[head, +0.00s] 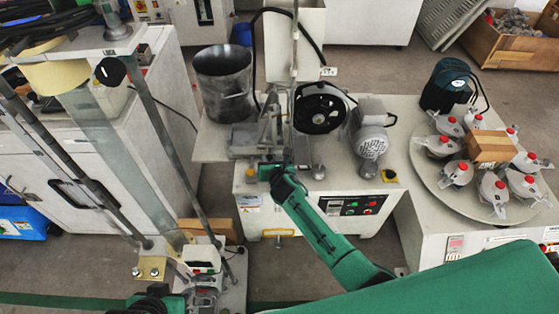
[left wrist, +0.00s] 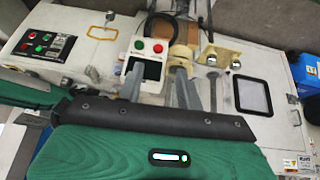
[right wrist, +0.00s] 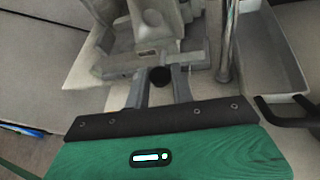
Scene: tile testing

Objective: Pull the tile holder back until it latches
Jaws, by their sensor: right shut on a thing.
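The tile holder (right wrist: 150,50) is a grey metal bracket on the white grinding machine (head: 320,212). Its dark round handle end (right wrist: 160,77) sits between the fingers of my right gripper (right wrist: 160,92), which is shut on it. In the head view my right gripper (head: 270,170) is at the machine's front left, below the black wheel (head: 320,108). The latch cannot be made out. My left gripper (left wrist: 160,84) is open and empty, in front of a small control box (left wrist: 148,58) with a red and a green button.
A metal bucket (head: 224,84) stands behind and left of the holder, and a grey motor (head: 370,138) is to its right. A round table (head: 425,165) with several red-topped metal pieces is at the right. A tall metal stand (head: 140,150) is near my left arm.

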